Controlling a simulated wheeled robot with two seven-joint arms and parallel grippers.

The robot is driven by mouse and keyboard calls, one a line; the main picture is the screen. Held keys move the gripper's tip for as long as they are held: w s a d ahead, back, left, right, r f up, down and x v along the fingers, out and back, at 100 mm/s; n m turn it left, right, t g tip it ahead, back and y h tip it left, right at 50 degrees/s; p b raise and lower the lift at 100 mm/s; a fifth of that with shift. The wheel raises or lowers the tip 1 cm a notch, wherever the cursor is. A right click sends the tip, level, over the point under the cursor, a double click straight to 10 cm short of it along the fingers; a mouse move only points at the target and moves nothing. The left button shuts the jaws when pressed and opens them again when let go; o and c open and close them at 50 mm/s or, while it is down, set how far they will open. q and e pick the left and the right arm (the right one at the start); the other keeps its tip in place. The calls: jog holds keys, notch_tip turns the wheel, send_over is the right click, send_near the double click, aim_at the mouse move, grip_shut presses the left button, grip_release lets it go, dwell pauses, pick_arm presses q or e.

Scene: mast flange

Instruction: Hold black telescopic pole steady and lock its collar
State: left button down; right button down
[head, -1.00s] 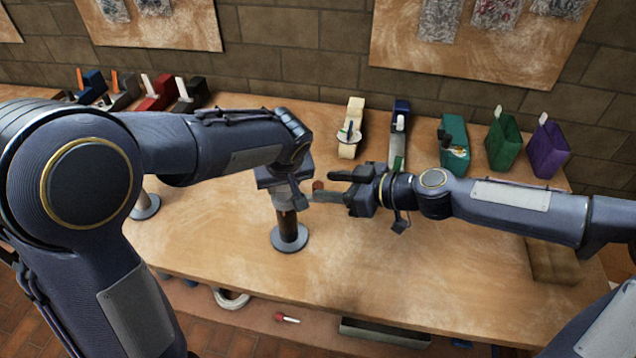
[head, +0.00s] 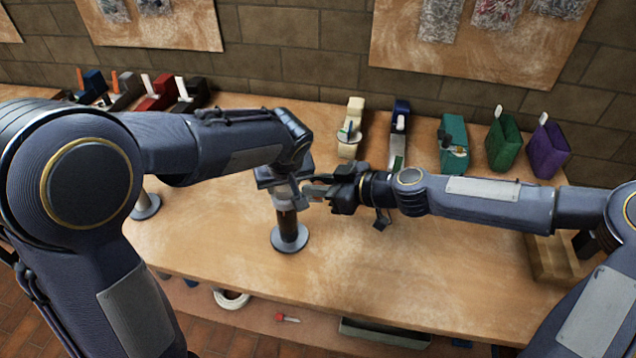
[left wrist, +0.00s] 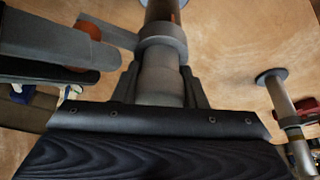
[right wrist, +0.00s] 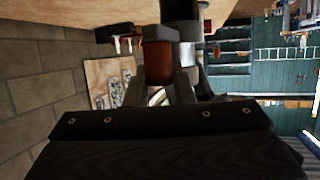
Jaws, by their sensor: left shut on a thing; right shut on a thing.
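The black telescopic pole (head: 288,222) stands upright on a round grey base on the bench. My left gripper (head: 287,196) is shut around its upper grey section, also seen in the left wrist view (left wrist: 160,82). The grey collar (left wrist: 163,42) sits on the pole just beyond the left fingers. A lever with a red-brown end (right wrist: 158,62) reaches out from the collar. My right gripper (head: 314,190) is shut on this lever, close beside the pole. The left hand partly hides the collar in the head view.
Another pole on a round base (head: 146,206) stands at the left, partly behind my left arm. Cream (head: 351,130), navy (head: 399,130), teal (head: 453,140), green (head: 503,140) and purple (head: 548,150) items line the back.

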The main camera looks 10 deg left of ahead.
jog(key=shift+s, duration=0.1)
jog(key=shift+s+a+m+t+h, duration=0.25)
jog(key=shift+s+m+t+h, duration=0.55)
jog(key=shift+m+t, duration=0.3)
jog(key=shift+s+a+m+t+h, duration=0.2)
jog(key=shift+s+m+t+h, duration=0.55)
jog(key=shift+m+t, duration=0.4)
jog(key=shift+s+a+m+t+h, duration=0.25)
jog(key=shift+s+m+t+h, duration=0.4)
jog(key=shift+m+t+h, duration=0.45)
jog(key=shift+m, duration=0.25)
jog(key=c, duration=1.2)
grip_release()
jog(key=shift+c, duration=0.2)
